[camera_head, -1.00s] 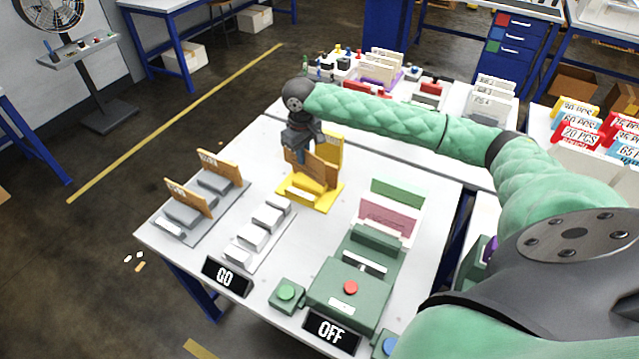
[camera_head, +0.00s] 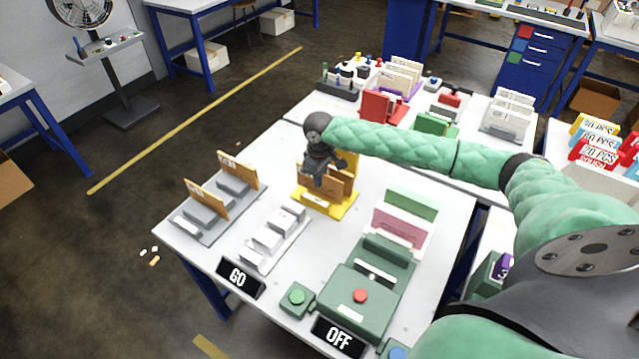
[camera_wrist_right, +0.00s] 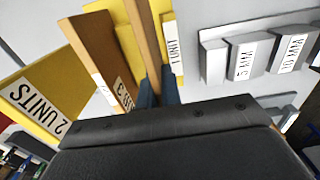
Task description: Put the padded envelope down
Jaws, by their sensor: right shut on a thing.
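The padded envelope is a thin tan-brown slab; in the right wrist view it (camera_wrist_right: 143,40) stands on edge between the fingers. My right gripper (camera_wrist_right: 158,96) is shut on it. In the head view the right gripper (camera_head: 318,178) is low over the yellow stand (camera_head: 345,207), and brown envelope faces (camera_head: 338,184) show upright in the stand. A second brown envelope (camera_wrist_right: 92,50) stands beside the held one in the wrist view. Whether the held envelope's bottom edge touches the stand is hidden. My left gripper is not in view.
A grey rack with brown envelopes (camera_head: 208,200) stands at the left of the table, near a tray of pale blocks (camera_head: 268,238). A green machine with a red button (camera_head: 360,295) is in front right. Bare white table (camera_head: 285,165) lies left of the stand.

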